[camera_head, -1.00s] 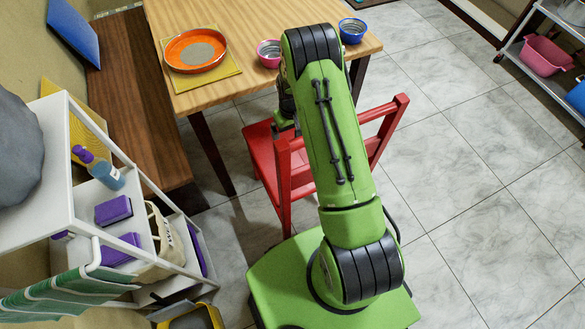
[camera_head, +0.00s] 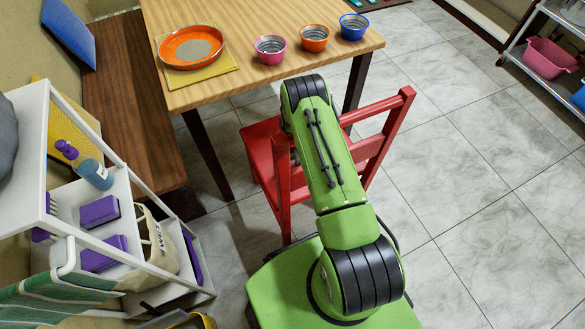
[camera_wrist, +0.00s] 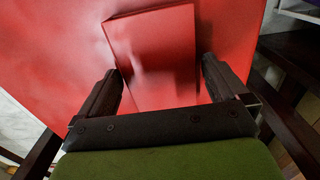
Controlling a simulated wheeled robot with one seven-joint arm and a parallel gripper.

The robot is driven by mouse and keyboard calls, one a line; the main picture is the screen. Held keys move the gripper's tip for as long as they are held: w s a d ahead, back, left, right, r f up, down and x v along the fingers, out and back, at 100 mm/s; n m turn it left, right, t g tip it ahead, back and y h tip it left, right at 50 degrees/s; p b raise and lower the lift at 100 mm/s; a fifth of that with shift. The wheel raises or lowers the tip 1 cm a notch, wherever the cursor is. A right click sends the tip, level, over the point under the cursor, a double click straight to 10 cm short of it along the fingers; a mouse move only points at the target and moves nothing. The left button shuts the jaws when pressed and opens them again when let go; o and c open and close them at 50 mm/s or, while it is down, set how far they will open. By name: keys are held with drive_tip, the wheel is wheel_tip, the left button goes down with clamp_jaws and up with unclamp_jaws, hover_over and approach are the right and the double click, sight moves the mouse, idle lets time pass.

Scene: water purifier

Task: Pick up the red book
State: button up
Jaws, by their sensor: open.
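The red book (camera_wrist: 152,42) lies on the red chair's seat (camera_wrist: 50,50) in the wrist view, a thick red block against a red surface of nearly the same colour. My gripper (camera_wrist: 160,68) is open, with its two dark fingers on either side of the book's near end. I cannot tell whether either finger touches it. In the head view, the chair (camera_head: 282,165) stands beside the wooden table. My arm hides my gripper and the book there.
The wooden table (camera_head: 200,97) behind the chair holds an orange plate (camera_head: 172,56) and several bowls. The chair's backrest rises close to my arm. Tiled floor at right is clear.

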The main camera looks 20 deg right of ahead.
drive_tip(key=c, duration=1)
